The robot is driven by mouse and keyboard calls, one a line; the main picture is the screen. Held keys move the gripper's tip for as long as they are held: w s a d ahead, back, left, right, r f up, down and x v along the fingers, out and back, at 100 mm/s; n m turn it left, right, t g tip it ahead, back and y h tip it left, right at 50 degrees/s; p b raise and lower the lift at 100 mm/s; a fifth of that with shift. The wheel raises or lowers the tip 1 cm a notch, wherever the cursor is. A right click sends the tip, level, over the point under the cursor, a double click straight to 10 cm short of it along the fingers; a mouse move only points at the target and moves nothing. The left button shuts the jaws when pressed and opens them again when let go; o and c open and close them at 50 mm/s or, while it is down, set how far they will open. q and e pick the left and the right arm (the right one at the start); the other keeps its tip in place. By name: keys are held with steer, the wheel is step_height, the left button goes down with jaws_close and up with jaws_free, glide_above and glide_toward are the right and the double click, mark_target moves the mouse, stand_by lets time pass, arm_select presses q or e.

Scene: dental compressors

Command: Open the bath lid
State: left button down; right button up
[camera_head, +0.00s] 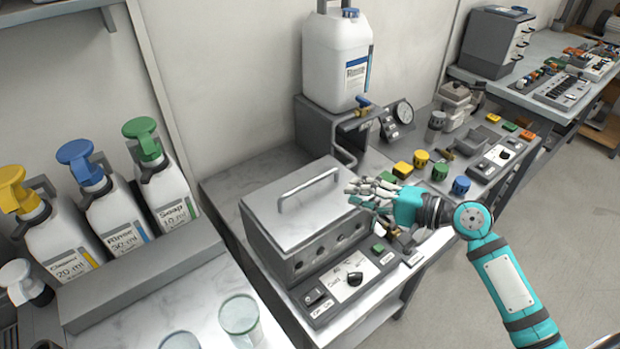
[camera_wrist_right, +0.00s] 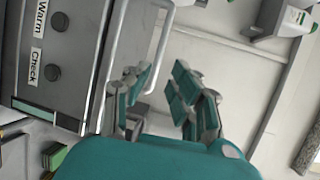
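The bath (camera_head: 300,262) is a grey metal box on the bench, with its flat lid (camera_head: 290,215) lying shut on top. A bar handle (camera_head: 308,184) rises from the lid; it also shows in the right wrist view (camera_wrist_right: 164,42). My right gripper (camera_head: 362,192) is at the lid's right edge, close to the handle's right end. In the right wrist view its fingers (camera_wrist_right: 160,76) are spread with nothing between them, and the handle lies just ahead of the fingertips. My left gripper is not in view.
A control panel (camera_head: 345,283) with a knob and switch is in front of the bath. A large white jug (camera_head: 337,60) stands on a stand behind. Pump bottles (camera_head: 110,205) are at left, glass beakers (camera_head: 240,316) at front. Coloured blocks and jars (camera_head: 420,160) sit right of the bath.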

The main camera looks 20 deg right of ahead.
mark_target(310, 181)
steer(key=p+x, duration=0.2)
steer(key=x, duration=1)
steer(key=shift+f+p, duration=0.15)
steer(key=shift+p, duration=0.2)
steer(key=shift+s, duration=0.1)
jaws_close()
steer(key=shift+f, duration=0.1)
